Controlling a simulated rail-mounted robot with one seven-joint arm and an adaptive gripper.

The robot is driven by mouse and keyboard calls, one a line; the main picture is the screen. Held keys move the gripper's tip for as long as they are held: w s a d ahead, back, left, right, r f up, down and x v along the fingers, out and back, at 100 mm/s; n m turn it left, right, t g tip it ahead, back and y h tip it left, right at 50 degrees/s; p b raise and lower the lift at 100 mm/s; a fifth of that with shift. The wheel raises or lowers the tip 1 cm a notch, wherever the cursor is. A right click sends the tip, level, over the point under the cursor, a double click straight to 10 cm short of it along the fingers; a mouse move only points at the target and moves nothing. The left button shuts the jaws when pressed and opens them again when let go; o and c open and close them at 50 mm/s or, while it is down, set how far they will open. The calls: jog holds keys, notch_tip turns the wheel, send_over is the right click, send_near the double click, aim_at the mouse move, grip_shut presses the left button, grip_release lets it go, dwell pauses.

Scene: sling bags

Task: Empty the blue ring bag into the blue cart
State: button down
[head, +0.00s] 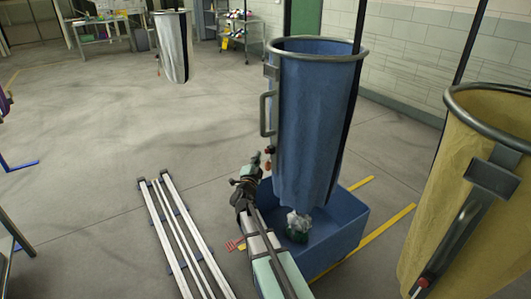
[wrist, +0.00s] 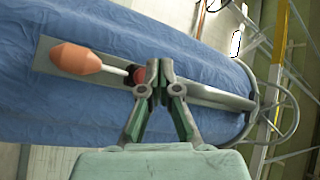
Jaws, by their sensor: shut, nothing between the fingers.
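The blue ring bag (head: 313,120) hangs upright from a metal ring. Its narrow lower end is above the blue cart (head: 345,235). A small white and green bundle (head: 298,226) shows just below the bag's lower end, inside the cart area; I cannot tell whether it touches the bag. My gripper (head: 254,165) is at the bag's left side, below its grey handle. In the wrist view my gripper (wrist: 154,82) is shut and empty, in front of a metal strip on the bag, next to a lever with an orange knob (wrist: 77,58) and red base.
A yellow ring bag (head: 465,190) stands close at the right. White rails (head: 180,235) lie on the floor to the left. A pale bag (head: 172,47), desk and shelf cart (head: 240,30) stand at the back. The floor in the middle left is clear.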

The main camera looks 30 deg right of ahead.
jog(key=a, duration=0.4)
jog(key=shift+s+a+p, duration=0.2)
jog(key=shift+a+p, duration=0.05)
jog(key=shift+p, duration=0.05)
jog(key=s+a+f+n+g+y, duration=0.2)
jog(key=a+f+n+g+y, duration=0.1)
jog(key=a+f+n+y, duration=1.3)
jog(key=s+a+f+g+p, duration=0.15)
jog(key=s+f+g, duration=0.25)
jog(key=s+f, duration=0.45)
jog(key=s+a+f+g+b, duration=0.1)
jog(key=s+a+f+g, duration=0.2)
jog(key=s+f, duration=0.5)
jog(key=s+f+n+g+p, duration=0.1)
jog(key=s+f+g, duration=0.2)
jog(key=s, duration=1)
jog(key=s+f+n+g+h+p, duration=0.1)
jog(key=s+f+g, duration=0.2)
jog(key=s, duration=1.1)
jog(key=s+a+f+n+g+h+p, duration=0.1)
jog(key=s+f+g, duration=0.2)
jog(key=s, duration=1.1)
jog(key=g, duration=0.3)
jog(key=shift+f+n, duration=0.35)
jog(key=shift+n, duration=0.05)
